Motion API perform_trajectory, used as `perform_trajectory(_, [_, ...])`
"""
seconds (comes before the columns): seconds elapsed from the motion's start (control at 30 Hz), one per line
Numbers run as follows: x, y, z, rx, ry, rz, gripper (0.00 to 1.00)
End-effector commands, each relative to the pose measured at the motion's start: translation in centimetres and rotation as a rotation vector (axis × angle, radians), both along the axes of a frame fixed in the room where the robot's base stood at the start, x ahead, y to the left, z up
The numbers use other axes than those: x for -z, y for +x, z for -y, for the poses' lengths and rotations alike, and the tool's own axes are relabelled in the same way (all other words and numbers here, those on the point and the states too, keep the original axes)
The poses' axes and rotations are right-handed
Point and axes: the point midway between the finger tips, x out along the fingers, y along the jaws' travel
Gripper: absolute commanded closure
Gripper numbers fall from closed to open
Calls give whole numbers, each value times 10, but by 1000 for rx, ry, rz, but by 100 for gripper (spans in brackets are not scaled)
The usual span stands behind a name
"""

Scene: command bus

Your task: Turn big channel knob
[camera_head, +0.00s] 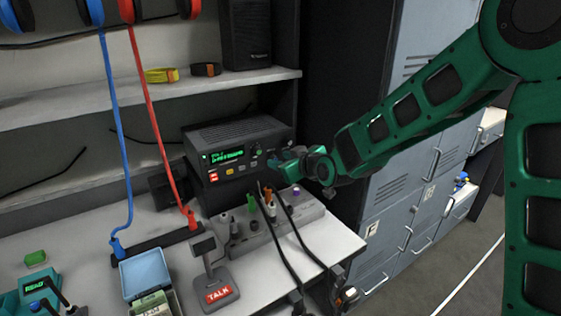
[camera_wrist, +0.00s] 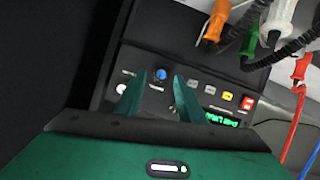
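The black radio (camera_head: 236,134) with a lit green display stands on the workbench below the shelf. Its front shows in the wrist view, where a blue knob (camera_wrist: 160,73) appears between and just beyond my fingertips. A smaller pale knob (camera_wrist: 122,88) sits to its left, beside my left finger. Which one is the channel knob I cannot read from the labels. My gripper (camera_wrist: 159,84) is open, its two green fingers apart and pointing at the panel. I cannot tell whether they touch it. In the head view my gripper (camera_head: 283,166) covers the radio's right front.
Below the radio a grey panel (camera_head: 250,238) holds several plugs with cables hanging forward. A TALK microphone stand (camera_head: 213,270) and a blue box (camera_head: 145,272) stand at the front. Grey lockers (camera_head: 405,160) are on the right. Red and blue cords hang at the left.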

Motion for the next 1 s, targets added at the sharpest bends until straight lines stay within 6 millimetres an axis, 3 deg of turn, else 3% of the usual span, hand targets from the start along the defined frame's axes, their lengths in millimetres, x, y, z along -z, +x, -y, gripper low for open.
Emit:
perform_trajectory(0.2, [7,15,-9,0,-1,-1,64])
perform_trajectory(0.53, [8,18,-10,0,0,0,64])
perform_trajectory(0.57, [8,18,-10,0,0,0,66])
perform_trajectory(0.7, [8,18,-10,1,0,0,100])
perform_trajectory(1.0, [9,20,-7,5,60,-42,100])
